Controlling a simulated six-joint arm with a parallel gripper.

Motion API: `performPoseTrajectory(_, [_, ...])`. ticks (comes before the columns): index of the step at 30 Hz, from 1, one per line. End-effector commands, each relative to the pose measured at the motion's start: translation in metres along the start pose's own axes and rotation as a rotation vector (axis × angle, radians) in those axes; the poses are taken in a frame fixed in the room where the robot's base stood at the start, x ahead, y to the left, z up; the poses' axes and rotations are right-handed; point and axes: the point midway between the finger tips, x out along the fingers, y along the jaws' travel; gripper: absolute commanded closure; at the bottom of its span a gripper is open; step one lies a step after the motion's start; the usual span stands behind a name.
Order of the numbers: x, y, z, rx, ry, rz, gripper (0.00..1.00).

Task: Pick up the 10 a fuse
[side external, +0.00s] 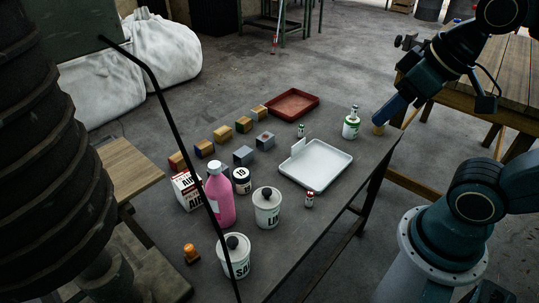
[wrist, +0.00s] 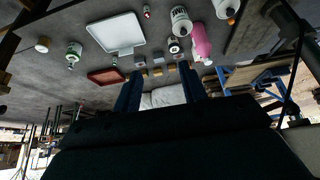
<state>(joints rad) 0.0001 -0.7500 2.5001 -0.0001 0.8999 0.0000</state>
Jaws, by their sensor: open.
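My gripper (side external: 388,110) hangs at the right end of the grey table, open and empty. In the wrist view my gripper (wrist: 160,70) shows two dark blue fingers spread apart, with nothing between them. I cannot read a 10 A marking on anything, so I cannot tell which thing is the 10 A fuse. Small labelled cylinders stand on the table: one (side external: 309,199) in front of the white tray and one (side external: 301,130) behind it. Two rows of small yellow, orange and grey blocks (side external: 243,125) stand left of the tray. My gripper is apart from all of these.
A white tray (side external: 340,161) and a red tray (side external: 292,112) lie on the table. A pink bottle (side external: 220,200), white lidded jars (side external: 268,213) and a box (side external: 187,191) crowd the left front.

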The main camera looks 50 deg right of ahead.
Motion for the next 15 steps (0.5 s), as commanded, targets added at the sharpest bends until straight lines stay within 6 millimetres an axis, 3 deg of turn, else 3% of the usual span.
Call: performPoseTrajectory(15, [0.0049,0.0006,-0.0044,-0.046,-0.016,0.001,0.55])
